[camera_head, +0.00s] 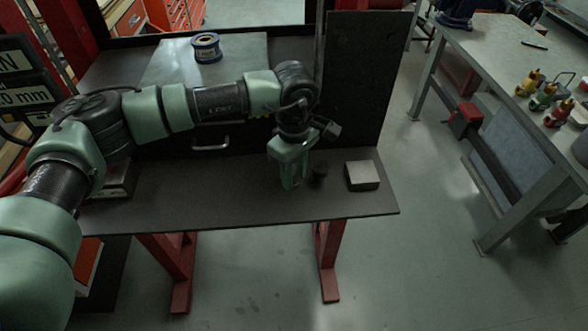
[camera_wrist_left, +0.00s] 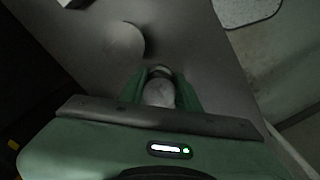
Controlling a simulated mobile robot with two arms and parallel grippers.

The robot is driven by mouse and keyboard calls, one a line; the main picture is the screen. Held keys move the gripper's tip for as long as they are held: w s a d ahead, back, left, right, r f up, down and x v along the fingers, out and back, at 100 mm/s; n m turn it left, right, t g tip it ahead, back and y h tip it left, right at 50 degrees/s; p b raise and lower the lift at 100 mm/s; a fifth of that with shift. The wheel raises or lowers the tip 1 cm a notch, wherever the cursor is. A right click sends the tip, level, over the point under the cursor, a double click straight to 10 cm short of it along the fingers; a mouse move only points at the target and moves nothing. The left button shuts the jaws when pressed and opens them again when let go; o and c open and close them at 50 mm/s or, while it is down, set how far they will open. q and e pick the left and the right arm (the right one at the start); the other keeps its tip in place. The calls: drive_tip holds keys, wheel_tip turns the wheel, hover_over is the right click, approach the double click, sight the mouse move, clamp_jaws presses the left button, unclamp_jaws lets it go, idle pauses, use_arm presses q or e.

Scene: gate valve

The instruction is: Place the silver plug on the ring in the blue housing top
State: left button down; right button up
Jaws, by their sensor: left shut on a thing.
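My left gripper (camera_head: 292,182) is at the front right part of the dark bench, pointing down, low over its surface. In the left wrist view its green fingers (camera_wrist_left: 160,88) are shut on the silver plug (camera_wrist_left: 159,91), a rounded grey metal piece. In the head view the fingers hide the plug. I cannot tell whether the plug touches the bench. The blue housing (camera_head: 206,49) stands upright at the back of the bench, on a grey plate, with a yellowish ring in its top. It is well away from the gripper. My right gripper is not in view.
A small dark cylinder (camera_head: 319,173) stands just right of the gripper, and a silver block (camera_head: 362,175) lies further right. A dark upright panel (camera_head: 362,85) rises behind them. The grey plate (camera_head: 160,62) has free room around the housing. A second table (camera_head: 500,60) stands at the right.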

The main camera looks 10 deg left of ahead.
use_arm(q)
drive_tip(key=shift+f, duration=0.15)
drive_tip(key=c, duration=1)
unclamp_jaws()
